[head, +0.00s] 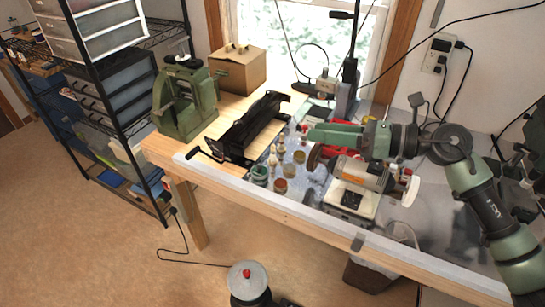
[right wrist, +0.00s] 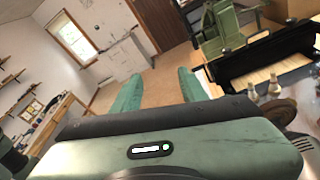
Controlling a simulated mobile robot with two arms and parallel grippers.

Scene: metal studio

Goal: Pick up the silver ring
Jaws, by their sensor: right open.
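I cannot make out the silver ring in either view. The wooden workbench (head: 160,150) runs below the window, with several small jars and bottles near its middle. My right gripper (head: 312,134) reaches in from the right, above the bench, over the area behind the grinder. In the right wrist view its two green fingers (right wrist: 160,78) stand wide apart with nothing between them. My left gripper does not show.
A green press (head: 186,98), a black roller-like tool (head: 250,125) and a cardboard box (head: 238,70) stand on the bench's left part. A bench grinder (head: 362,173) stands just below my gripper. A wire shelf (head: 108,90) stands left.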

